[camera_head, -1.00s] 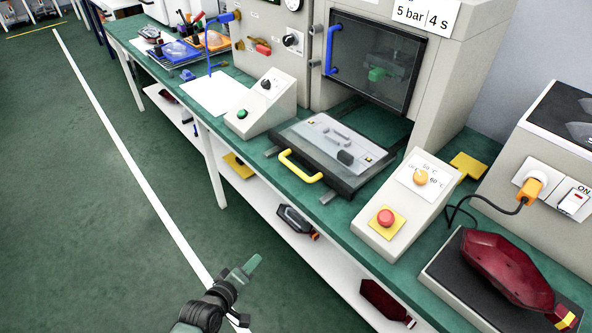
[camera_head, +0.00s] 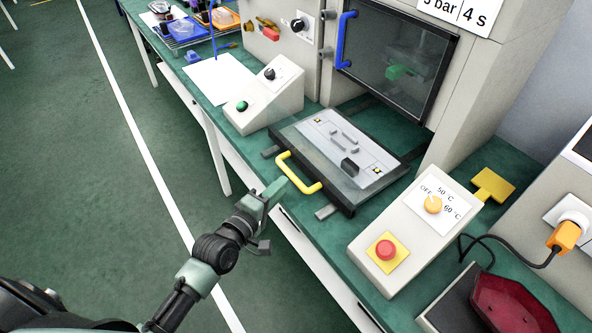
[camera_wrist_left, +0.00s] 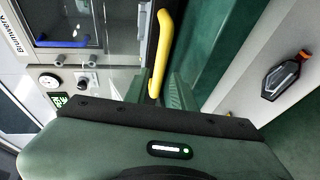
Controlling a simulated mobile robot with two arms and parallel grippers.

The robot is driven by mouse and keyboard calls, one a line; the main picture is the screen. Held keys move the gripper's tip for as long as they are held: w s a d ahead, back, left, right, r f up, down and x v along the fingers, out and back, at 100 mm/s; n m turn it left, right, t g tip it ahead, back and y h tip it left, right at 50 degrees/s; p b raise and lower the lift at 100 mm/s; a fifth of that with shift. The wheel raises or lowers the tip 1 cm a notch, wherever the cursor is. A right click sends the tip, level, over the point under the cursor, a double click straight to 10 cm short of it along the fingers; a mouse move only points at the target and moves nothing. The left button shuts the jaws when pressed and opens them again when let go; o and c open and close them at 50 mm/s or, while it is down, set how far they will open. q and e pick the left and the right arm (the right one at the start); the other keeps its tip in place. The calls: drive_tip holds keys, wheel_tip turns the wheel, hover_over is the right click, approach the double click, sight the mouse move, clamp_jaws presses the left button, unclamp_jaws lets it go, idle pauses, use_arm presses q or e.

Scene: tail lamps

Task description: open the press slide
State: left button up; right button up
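The press slide (camera_head: 330,150) is a black-framed plate with a pale panel and a clear cover, lying on the bench in front of the press. Its yellow handle (camera_head: 300,172) is on the front edge and also shows in the left wrist view (camera_wrist_left: 165,45). My left gripper (camera_head: 276,188) is just in front of the handle, close to its left part. In the left wrist view its two fingers (camera_wrist_left: 158,92) stand apart, with the lower end of the handle seen between them; I cannot tell whether they touch it. My right gripper is not in view.
The press has a dark window door (camera_head: 390,60) with a blue handle (camera_head: 345,40). A box with a green button (camera_head: 242,106) stands left of the slide. A box with a red button (camera_head: 386,250) stands right. A dark lamp (camera_wrist_left: 282,78) lies on the lower shelf.

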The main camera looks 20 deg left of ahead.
sight(292, 174)
use_arm(q)
drive_tip(key=x, duration=0.2)
drive_tip(key=shift+w+d, duration=0.15)
drive_tip(key=shift+w, duration=0.25)
drive_tip(key=x, duration=0.2)
drive_tip(key=shift+w, duration=0.25)
drive_tip(key=shift+w+d+f, duration=0.15)
drive_tip(key=shift+w, duration=0.45)
clamp_jaws()
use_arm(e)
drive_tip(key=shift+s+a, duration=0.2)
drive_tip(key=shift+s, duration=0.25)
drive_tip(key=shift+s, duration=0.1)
use_arm(q)
drive_tip(key=shift+f, duration=0.1)
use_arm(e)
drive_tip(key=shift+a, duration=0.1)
